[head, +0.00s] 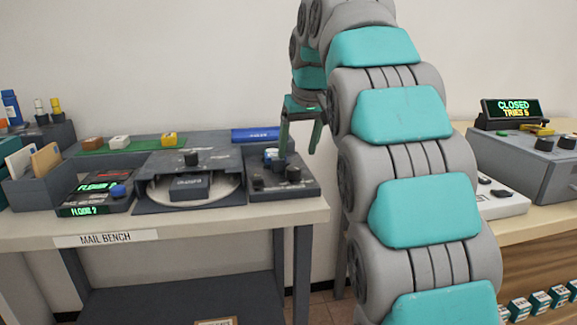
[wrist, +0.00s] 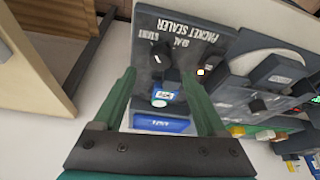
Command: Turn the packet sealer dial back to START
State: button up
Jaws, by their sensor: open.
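The packet sealer (head: 262,188) is a dark grey box at the right end of the mail bench. In the wrist view its panel (wrist: 205,52) appears upside down, with PACKET SEALER, START and SEAL lettering. Its black dial (wrist: 162,53) sits beside the START and SEAL lettering; I cannot tell which mark it points to. A blue-and-white piece (wrist: 163,97) lies on the sealer between my fingers in the picture. My gripper (head: 299,148) has green fingers and is open and empty, above the sealer's right side. The wrist view shows its fingers (wrist: 158,76) spread, apart from the dial.
A round-plated machine (head: 186,187) stands left of the sealer. A blue roll (head: 256,135) lies behind it. Another counter with a grey console (head: 530,160) is at the right, beyond my arm.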

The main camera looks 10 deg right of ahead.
aim_at(294, 167)
jog(key=shift+x, duration=2.75)
grip_shut()
